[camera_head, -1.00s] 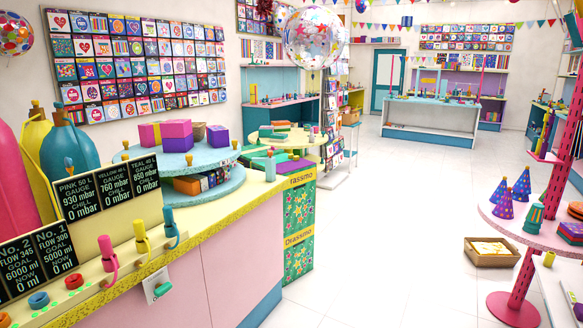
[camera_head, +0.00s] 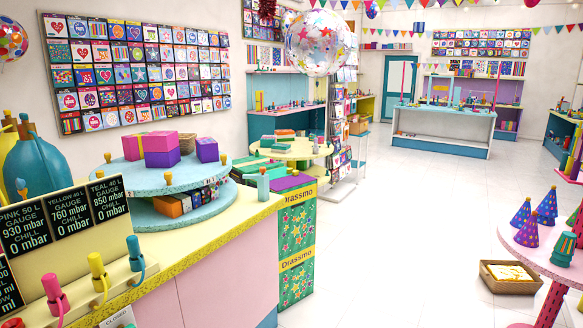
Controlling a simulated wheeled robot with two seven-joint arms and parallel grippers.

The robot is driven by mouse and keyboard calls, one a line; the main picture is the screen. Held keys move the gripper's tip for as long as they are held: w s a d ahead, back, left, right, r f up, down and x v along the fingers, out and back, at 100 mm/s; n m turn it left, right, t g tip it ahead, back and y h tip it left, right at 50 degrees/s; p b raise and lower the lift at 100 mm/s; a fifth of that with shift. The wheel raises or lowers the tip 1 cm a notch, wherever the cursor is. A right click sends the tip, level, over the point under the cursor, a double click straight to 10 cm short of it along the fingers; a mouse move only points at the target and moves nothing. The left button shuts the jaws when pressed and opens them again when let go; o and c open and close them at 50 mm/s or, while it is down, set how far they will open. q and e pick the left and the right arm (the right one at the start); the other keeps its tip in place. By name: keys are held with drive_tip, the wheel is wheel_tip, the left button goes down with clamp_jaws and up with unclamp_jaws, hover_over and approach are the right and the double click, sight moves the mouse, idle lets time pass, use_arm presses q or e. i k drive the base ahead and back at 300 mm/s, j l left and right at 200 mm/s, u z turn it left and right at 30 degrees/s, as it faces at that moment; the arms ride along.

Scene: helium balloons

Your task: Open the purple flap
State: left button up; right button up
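A tall green box marked "Drassmo" (camera_head: 297,235), with stars and yellow bands, stands at the far end of the counter. A purple panel (camera_head: 290,183) lies across its top and looks flat and closed, though it is small here. I cannot tell for sure whether this panel is the purple flap. Purple boxes (camera_head: 161,151) also sit on the round blue stand, and no raised flap shows on them. Neither of my grippers is in view.
The long counter with a yellow speckled top (camera_head: 205,225) fills the lower left. A round pink table (camera_head: 548,254) with party hats stands at right, beside an open carton (camera_head: 510,277) on the floor. White floor (camera_head: 400,220) is clear between them. A clear balloon (camera_head: 314,42) hangs above.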

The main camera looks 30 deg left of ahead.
sight(297, 177)
drive_tip(key=i+u, duration=0.1)
drive_tip(key=i, duration=0.5)
drive_tip(key=i+l+u, duration=0.15)
drive_tip(key=i, duration=0.5)
drive_tip(key=i+l+u, duration=0.1)
drive_tip(key=i, duration=0.5)
